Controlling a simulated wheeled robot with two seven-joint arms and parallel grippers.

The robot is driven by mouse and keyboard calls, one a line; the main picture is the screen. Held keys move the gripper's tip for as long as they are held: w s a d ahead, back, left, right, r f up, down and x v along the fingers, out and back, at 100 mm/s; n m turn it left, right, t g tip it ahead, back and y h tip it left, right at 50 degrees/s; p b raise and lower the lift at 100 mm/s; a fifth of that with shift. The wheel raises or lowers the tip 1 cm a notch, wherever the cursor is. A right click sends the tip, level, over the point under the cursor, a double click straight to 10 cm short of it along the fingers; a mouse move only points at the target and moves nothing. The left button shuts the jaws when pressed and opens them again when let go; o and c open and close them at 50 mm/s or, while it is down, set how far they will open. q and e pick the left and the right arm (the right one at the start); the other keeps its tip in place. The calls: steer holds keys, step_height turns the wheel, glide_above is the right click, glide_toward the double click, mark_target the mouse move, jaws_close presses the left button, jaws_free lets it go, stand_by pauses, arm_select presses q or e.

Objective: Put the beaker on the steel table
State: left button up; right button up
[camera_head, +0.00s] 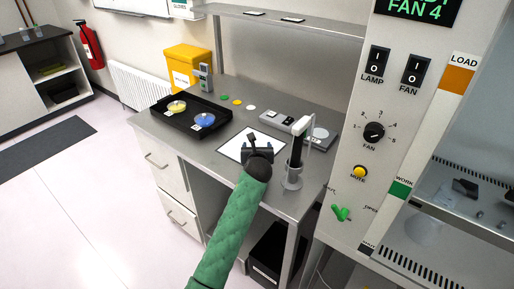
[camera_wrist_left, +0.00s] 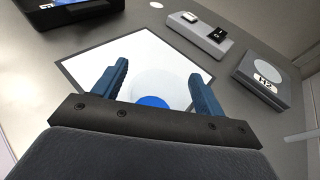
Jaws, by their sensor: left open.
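The steel table (camera_head: 225,150) stands in the middle of the head view, with a white sheet (camera_head: 233,148) on it. My left gripper (camera_head: 257,151) is above the sheet. In the left wrist view the left gripper (camera_wrist_left: 160,78) is open, with its blue fingers apart. A pale, see-through round shape with a blue disc (camera_wrist_left: 152,102) shows between and beyond the fingers, over the sheet; I cannot tell whether it is the beaker. In the head view a clear glass-like vessel (camera_head: 292,181) stands upright on the table's right part, below a white-topped stand. My right gripper is not in view.
A black tray (camera_head: 178,124) with yellow and blue dishes lies at the table's left. A flat grey device (camera_head: 284,127) is behind the gripper. The cabinet's control panel (camera_head: 362,150) rises at the right, close to the stand. A shelf (camera_head: 290,29) spans the back.

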arm_select(q)
steer(key=shift+s+r, duration=0.1)
steer(key=shift+s, duration=0.2)
steer(key=b+v, duration=0.2)
steer(key=v, duration=0.9)
steer(key=shift+s+d+r+b, duration=0.1)
steer(key=shift+s+r+b, duration=0.1)
steer(key=shift+b, duration=0.1)
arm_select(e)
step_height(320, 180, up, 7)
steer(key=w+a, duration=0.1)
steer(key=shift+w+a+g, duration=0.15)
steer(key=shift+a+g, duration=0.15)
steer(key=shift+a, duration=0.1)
arm_select(q)
steer(key=shift+f, duration=0.1)
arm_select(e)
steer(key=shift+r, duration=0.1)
